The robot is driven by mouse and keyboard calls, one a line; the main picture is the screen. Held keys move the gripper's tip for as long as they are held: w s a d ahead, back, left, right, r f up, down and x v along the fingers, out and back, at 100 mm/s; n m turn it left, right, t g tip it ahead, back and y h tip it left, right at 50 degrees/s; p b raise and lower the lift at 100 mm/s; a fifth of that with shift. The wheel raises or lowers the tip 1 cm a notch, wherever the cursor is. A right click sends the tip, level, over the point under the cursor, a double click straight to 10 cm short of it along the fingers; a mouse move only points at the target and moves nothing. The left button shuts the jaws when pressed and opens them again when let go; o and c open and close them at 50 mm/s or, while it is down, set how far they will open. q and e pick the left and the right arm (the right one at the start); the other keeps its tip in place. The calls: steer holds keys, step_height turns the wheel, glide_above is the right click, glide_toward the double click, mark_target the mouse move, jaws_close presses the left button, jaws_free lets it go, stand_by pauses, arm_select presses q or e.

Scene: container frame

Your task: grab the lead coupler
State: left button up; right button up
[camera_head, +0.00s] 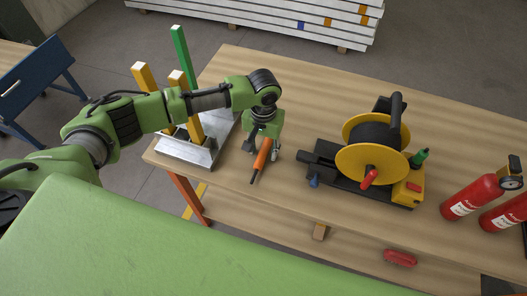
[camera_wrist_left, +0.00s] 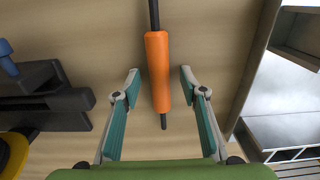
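An orange cylinder with thin black ends, the only piece here that looks like the lead coupler, shows below my left arm in the head view (camera_head: 262,156). In the left wrist view the orange cylinder (camera_wrist_left: 158,72) runs lengthwise between the two fingers. My left gripper (camera_wrist_left: 160,74) is open, a fingertip on each side with a visible gap. In the head view my left gripper (camera_head: 260,148) points down at the cylinder and partly hides its upper end. Whether the cylinder lies fully between the pads or just below them I cannot tell. My right gripper is not in view.
A metal tray (camera_head: 205,152) with yellow and green posts stands left of the gripper on the wooden table (camera_head: 300,90). A yellow cable reel (camera_head: 365,165) on a black base stands to the right. Red fire extinguishers (camera_head: 470,197) stand at the far right.

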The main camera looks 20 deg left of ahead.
arm_select(q)
jaws_close()
